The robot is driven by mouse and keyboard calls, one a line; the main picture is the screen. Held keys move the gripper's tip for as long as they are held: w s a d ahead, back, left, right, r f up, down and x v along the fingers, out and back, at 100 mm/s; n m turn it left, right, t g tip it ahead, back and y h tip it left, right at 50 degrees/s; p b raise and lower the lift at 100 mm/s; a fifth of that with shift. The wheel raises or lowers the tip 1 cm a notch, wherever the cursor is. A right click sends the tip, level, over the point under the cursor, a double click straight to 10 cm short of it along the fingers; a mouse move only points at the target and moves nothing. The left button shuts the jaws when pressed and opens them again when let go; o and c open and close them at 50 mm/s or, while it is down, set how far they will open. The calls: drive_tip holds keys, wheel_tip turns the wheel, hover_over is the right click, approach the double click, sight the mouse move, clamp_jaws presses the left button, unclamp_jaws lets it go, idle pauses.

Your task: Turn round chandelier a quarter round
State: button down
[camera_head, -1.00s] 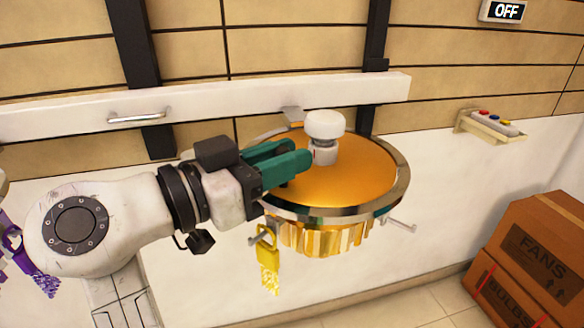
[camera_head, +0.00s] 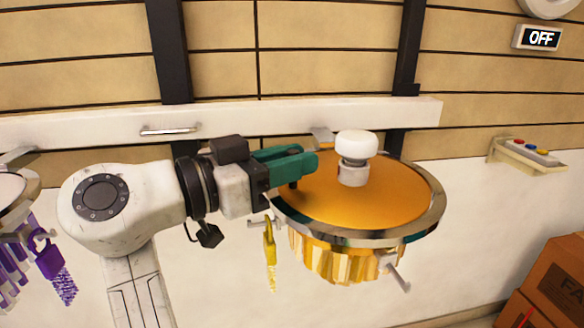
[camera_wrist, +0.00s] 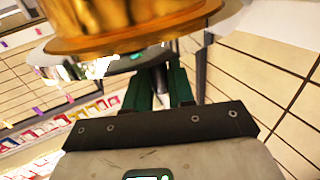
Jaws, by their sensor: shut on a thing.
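The round chandelier (camera_head: 345,210) hangs in front of the wall. It has an orange-gold top, a chrome rim, gold glass strips below and a white knob (camera_head: 355,162) on top. Short metal pegs stick out from it, one at lower right (camera_head: 398,278) and one at left with a yellow tag (camera_head: 269,241). My gripper (camera_head: 308,160), with green fingers, is shut at the chandelier's left side. The wrist view shows a pale pin-like part (camera_wrist: 160,98) between the fingers, beneath the gold body (camera_wrist: 125,30). The exact contact is partly hidden.
A white rail (camera_head: 230,118) runs along the tiled wall behind. A button box (camera_head: 525,152) and an OFF sign (camera_head: 537,37) are at right. Cardboard boxes (camera_head: 552,285) stand at lower right. Another fixture with purple parts (camera_head: 47,260) hangs at left.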

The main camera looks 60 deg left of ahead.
drive_tip(key=shift+w+a, duration=0.25)
drive_tip(key=shift+w, duration=0.3)
drive_tip(key=shift+f, duration=0.1)
idle(0.3)
drive_tip(key=c, duration=1.2)
unclamp_jaws()
drive_tip(key=shift+w+d, duration=0.1)
drive_tip(key=shift+o, duration=0.5)
drive_tip(key=shift+s, duration=0.2)
drive_tip(key=s, duration=1)
drive_tip(key=shift+s, duration=0.35)
